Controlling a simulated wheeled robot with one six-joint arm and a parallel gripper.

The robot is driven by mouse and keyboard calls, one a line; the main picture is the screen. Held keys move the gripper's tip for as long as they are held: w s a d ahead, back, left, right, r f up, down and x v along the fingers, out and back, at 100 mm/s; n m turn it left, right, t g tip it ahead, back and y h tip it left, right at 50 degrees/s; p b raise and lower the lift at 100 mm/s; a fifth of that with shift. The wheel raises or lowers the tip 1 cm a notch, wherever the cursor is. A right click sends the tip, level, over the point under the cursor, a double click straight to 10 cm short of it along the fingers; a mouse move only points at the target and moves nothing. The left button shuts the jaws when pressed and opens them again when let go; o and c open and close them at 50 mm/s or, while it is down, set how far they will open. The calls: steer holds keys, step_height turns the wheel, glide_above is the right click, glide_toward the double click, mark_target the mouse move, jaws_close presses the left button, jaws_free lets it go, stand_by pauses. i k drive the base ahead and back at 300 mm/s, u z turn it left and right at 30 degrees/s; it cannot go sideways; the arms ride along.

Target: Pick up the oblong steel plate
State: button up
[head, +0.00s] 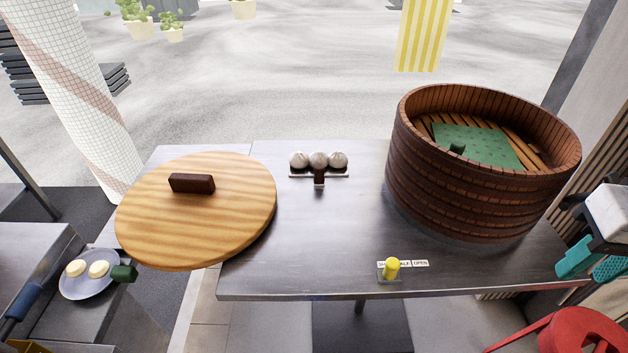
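A roundish grey plate (75,291) with two pale buns and a dark green handle stands on the lower counter at far left. My gripper (592,268), with teal fingers, is at the right edge, beyond the table's right end and far from both plates. Its fingers look apart with nothing between them; it is partly cut off by the frame.
A large round wooden lid (230,215) with a brown handle overhangs the table's left end. A tall wooden steamer (450,195) with a green mat inside stands at right. A yellow knob (391,267) sits at the front edge. A red stool (575,330) is lower right. The table's middle is clear.

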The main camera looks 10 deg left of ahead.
mark_target(318, 166)
steer(key=k, duration=1.2)
steer(key=u, duration=0.95)
steer(key=i, duration=1.25)
steer(key=z, duration=0.6)
steer(key=i, duration=0.5)
steer(key=u, duration=0.05)
